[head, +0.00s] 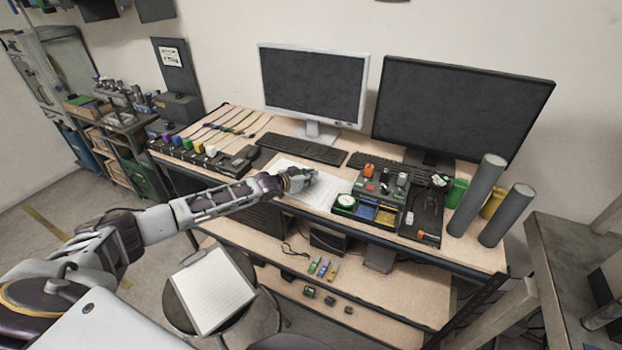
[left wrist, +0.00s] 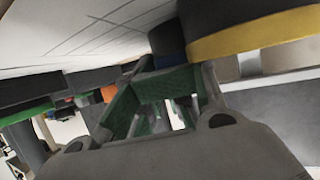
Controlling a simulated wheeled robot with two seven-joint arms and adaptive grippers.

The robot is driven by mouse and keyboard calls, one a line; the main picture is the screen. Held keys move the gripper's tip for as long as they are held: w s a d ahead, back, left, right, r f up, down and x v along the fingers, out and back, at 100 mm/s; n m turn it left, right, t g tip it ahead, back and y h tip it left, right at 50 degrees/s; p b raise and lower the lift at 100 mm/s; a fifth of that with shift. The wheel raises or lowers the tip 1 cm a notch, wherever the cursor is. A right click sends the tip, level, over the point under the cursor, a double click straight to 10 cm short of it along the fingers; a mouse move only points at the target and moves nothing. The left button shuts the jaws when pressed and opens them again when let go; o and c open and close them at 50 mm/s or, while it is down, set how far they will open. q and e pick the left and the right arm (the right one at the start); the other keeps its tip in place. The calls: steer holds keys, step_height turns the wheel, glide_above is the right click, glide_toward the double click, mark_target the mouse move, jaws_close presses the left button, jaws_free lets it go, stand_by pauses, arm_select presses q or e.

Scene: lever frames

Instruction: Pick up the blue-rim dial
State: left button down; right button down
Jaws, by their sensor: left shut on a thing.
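My left gripper (head: 301,180) is over the white sheet on the desk, left of the parts tray. Its green-padded fingers (left wrist: 160,95) show in the left wrist view. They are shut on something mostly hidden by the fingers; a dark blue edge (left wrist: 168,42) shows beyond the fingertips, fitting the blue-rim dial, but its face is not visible. A round dial with a white face and green rim (head: 345,201) sits in the tray just right of the gripper. My right gripper is not in view.
The parts tray (head: 366,226) has blue and yellow compartments. Two monitors (head: 313,82) (head: 455,105) and a keyboard (head: 302,149) stand behind. Two grey tubes (head: 478,194) (head: 507,216) rise at the right end. Cables and coloured connectors lie at left. The white sheet (head: 322,191) is mostly bare.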

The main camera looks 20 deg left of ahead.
arm_select(q)
steer(key=shift+s+a+f, duration=0.15)
steer(key=shift+s+a, duration=0.05)
steer(key=shift+a, duration=0.1)
step_height(320, 180, up, 9)
steer(key=shift+w+d+f+b, duration=0.1)
steer(key=shift+w+d+b, duration=0.05)
steer(key=shift+b, duration=0.25)
steer(key=shift+c, duration=2.2)
jaws_free()
steer(key=v, duration=1.2)
steer(key=shift+c, duration=0.3)
